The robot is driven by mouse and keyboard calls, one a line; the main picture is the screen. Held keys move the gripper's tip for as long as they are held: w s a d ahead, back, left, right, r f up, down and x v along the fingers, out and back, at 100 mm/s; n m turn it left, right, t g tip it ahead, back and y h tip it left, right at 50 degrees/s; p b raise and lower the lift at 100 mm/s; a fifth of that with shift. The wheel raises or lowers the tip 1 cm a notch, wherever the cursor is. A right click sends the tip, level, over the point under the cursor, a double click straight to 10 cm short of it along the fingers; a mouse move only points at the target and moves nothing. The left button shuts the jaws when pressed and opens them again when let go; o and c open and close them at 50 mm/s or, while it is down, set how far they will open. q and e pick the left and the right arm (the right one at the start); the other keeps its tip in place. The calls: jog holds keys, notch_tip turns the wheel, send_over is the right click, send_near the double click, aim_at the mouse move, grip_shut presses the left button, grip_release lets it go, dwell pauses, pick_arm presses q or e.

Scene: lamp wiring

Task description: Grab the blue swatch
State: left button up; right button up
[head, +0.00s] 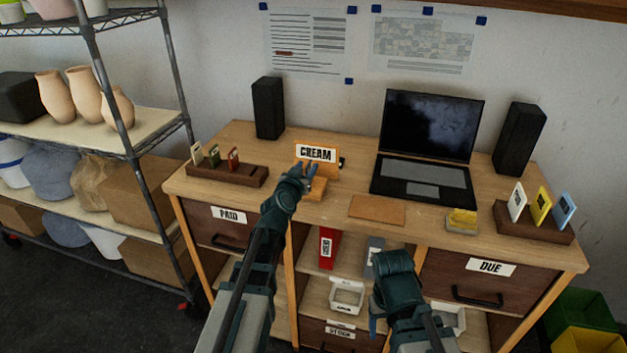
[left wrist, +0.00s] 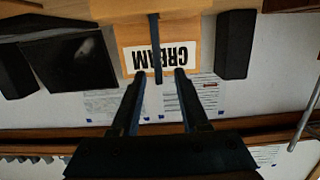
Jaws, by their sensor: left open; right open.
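A light blue swatch (head: 564,210) stands upright in the dark wooden rack (head: 533,229) at the right end of the desk, beside a yellow and a white swatch. My left gripper (head: 309,167) is open in front of the orange CREAM sign (head: 317,154), far from that rack. In the left wrist view, the open left gripper (left wrist: 158,76) faces the upside-down CREAM sign (left wrist: 141,57). A thin dark blue upright strip (left wrist: 155,45) shows between its fingertips; I cannot tell what it is. My right gripper (head: 376,322) is open and low, before the desk's shelves.
A second rack (head: 227,174) with swatches sits at the left. A laptop (head: 428,140), two speakers and a yellow sponge-like block (head: 461,220) are on the desk. A flat brown mat (head: 377,209) lies mid-desk. PAID and DUE drawers (head: 484,282) are shut. Pottery shelves stand left.

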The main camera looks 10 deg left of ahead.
pick_arm(q)
jog(key=shift+w+d+f, duration=0.1)
jog(key=shift+w+f, duration=0.1)
jog(key=shift+w, duration=1.15)
jog(key=shift+s, duration=0.15)
jog(key=shift+c, duration=0.4)
grip_shut()
pick_arm(e)
jog(key=shift+w+d+f, duration=0.25)
jog(key=shift+w+d, duration=0.05)
jog(key=shift+d, duration=0.15)
